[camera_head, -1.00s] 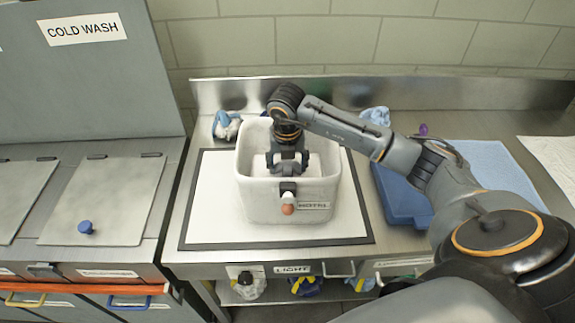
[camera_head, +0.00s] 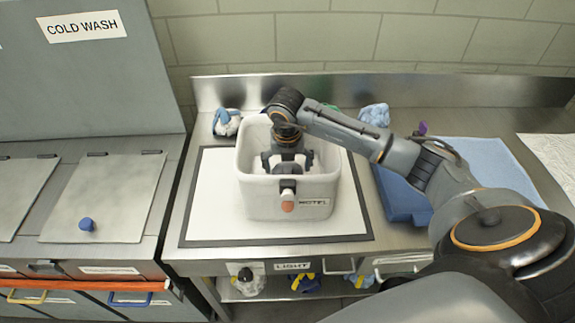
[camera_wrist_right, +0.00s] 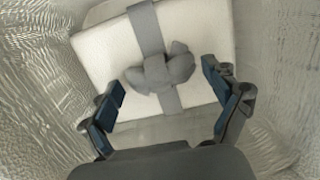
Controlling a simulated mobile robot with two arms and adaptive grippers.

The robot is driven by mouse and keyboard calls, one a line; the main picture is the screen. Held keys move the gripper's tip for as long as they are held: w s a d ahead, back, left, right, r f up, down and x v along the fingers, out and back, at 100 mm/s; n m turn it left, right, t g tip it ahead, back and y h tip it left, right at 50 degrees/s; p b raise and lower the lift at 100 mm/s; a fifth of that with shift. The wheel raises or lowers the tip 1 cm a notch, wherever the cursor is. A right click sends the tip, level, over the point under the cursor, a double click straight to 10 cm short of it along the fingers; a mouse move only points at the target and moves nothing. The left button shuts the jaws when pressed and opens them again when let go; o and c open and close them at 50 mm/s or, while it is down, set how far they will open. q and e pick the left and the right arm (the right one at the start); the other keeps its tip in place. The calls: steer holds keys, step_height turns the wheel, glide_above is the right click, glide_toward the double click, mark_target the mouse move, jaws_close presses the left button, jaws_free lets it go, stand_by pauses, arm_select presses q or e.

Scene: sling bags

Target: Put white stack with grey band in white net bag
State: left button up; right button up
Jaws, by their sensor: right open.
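The white stack with grey band (camera_wrist_right: 205,35) lies inside the white net bag (camera_wrist_right: 38,80), tilted in the right wrist view. Its grey band is tied in a knot on top. The bag (camera_head: 258,205) stands upright and open on the white board, with a "HOTEL" label and a reddish toggle on its front. My right gripper (camera_wrist_right: 168,108) is open inside the bag, over the near part of the stack. It also shows in the head view (camera_head: 287,168), reaching down into the bag, whose walls hide the stack there. My left gripper is out of view.
The white board (camera_head: 205,215) has a dark border. Behind the bag lie a blue-and-white bundle (camera_head: 226,122) and a pale blue cloth (camera_head: 375,115). A blue folded item (camera_head: 398,200) is right of the board. Lidded bins (camera_head: 100,200) are at left.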

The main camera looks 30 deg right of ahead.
steer(key=shift+r, duration=0.3)
steer(key=r+b, duration=0.1)
steer(key=r, duration=0.2)
steer(key=s+r+b, duration=0.1)
steer(key=r, duration=0.3)
steer(key=a+r+b, duration=0.1)
steer(key=r, duration=0.2)
steer(key=shift+s+r+b, duration=0.15)
steer(key=shift+r+b, duration=0.1)
steer(key=shift+b, duration=0.1)
steer(key=shift+s+r, duration=0.1)
steer(key=shift+r, duration=0.4)
steer(key=shift+f, duration=0.1)
